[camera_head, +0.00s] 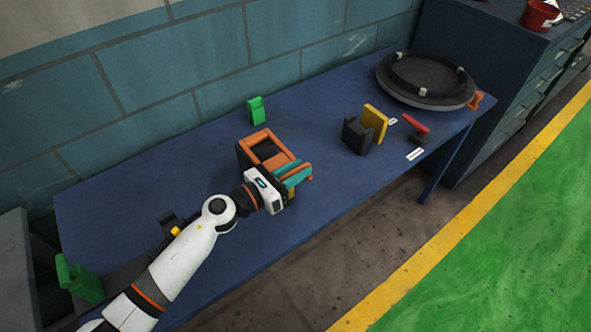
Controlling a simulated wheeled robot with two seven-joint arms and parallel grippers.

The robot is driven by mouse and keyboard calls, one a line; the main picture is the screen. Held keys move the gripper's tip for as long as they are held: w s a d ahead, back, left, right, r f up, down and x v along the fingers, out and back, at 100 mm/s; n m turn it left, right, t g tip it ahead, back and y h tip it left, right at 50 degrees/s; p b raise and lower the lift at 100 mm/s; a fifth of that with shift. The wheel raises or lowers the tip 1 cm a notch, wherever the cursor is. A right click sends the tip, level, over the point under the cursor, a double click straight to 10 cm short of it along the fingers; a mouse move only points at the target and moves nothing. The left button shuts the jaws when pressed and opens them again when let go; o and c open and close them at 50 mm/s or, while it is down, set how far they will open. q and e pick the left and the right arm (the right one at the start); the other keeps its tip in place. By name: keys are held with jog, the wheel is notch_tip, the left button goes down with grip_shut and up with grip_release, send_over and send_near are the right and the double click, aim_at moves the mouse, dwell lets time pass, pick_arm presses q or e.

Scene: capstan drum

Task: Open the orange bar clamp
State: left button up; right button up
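An orange frame-like piece (258,136) on a dark body stands on the blue table near its middle; it looks like the orange bar clamp, though I cannot be sure. Teal bars (291,171) and a small orange end lie along its near right side. My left gripper (288,187) is right at this near side, close to or touching the teal bars. Its fingers are mostly hidden, so I cannot see whether they are open or shut, or on what. My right gripper is not in view.
A black round drum (427,82) sits at the table's right end, with a small orange piece (475,100) beside it. A yellow block (375,121), a dark block (356,137) and a red piece (415,126) stand nearer. A green block (257,110) is behind the frame.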

pick_arm(q)
grip_shut()
